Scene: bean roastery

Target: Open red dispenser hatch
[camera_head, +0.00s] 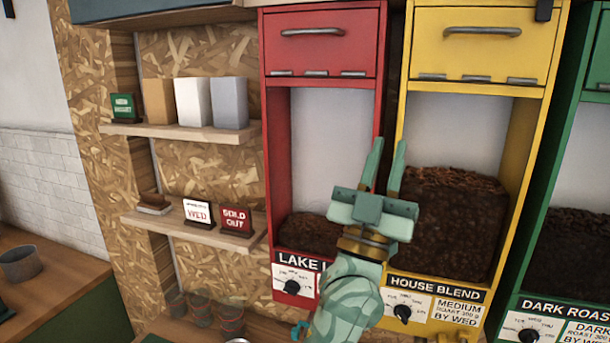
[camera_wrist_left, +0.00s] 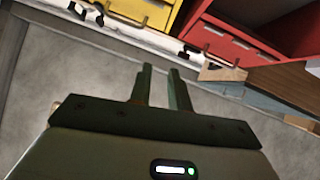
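The red dispenser (camera_head: 388,55) stands left of the yellow one. Its hatch (camera_head: 320,45) is shut at the top, with a bar handle (camera_head: 313,32) near the upper edge and hinges along the lower edge. Below it is an open-fronted bin with a low layer of beans (camera_head: 312,232). My left gripper (camera_head: 388,148) is open and empty, pointing up in front of the red and yellow dispensers' shared edge, below and right of the hatch. Its two fingers (camera_wrist_left: 162,82) also show apart in the left wrist view. My right gripper is in neither view.
The yellow dispenser (camera_head: 548,55), also with a shut hatch, holds more beans. A green dispenser (camera_head: 592,125) stands at the right. At left, an upper shelf (camera_head: 185,131) carries bags and a lower shelf (camera_head: 180,222) carries small signs. A wooden counter (camera_head: 45,285) lies lower left.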

